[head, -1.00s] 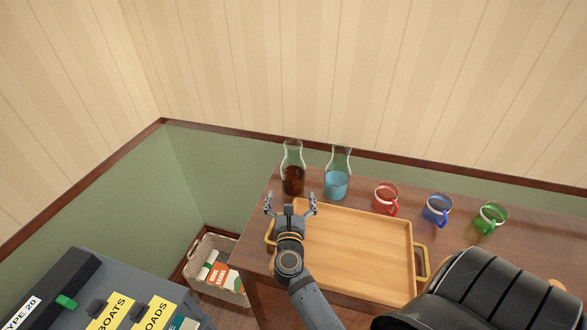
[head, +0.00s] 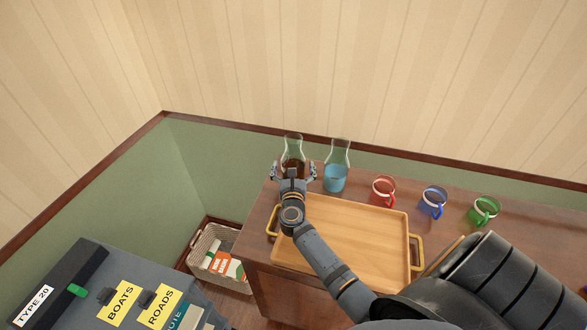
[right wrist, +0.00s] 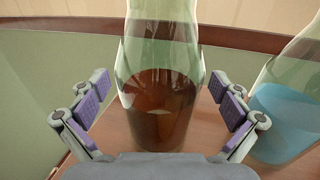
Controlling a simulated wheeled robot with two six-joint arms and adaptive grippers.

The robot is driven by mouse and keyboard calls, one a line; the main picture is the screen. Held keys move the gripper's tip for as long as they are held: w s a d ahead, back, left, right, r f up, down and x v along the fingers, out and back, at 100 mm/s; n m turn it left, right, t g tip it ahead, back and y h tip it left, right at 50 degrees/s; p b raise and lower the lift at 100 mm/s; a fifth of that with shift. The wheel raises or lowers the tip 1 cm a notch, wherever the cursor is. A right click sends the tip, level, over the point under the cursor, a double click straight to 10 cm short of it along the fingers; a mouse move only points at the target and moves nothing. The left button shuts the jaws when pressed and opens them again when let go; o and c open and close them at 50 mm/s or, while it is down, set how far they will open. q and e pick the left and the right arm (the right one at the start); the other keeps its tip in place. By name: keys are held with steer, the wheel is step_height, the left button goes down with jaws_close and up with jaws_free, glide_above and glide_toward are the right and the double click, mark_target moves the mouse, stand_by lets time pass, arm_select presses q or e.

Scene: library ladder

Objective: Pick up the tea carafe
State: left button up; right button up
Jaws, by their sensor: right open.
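The tea carafe is a clear glass bottle with dark brown liquid (head: 293,150), standing upright at the back left of the wooden table. My right gripper (head: 294,172) is open at the carafe, its two fingers on either side of the lower body. In the right wrist view the carafe (right wrist: 160,95) stands between the open purple-padded fingers (right wrist: 163,103), with a visible gap at the left finger; the right finger is very close to the glass, and I cannot tell whether it touches. My left gripper is not in view.
A carafe of blue liquid (head: 336,178) stands close on the right; it also shows in the right wrist view (right wrist: 290,115). A wooden tray (head: 350,245) lies in front. A basket (head: 212,250) is below left.

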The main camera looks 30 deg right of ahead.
steer(key=shift+s+a+r, duration=0.1)
steer(key=c, duration=1.7)
steer(key=shift+c, duration=0.9)
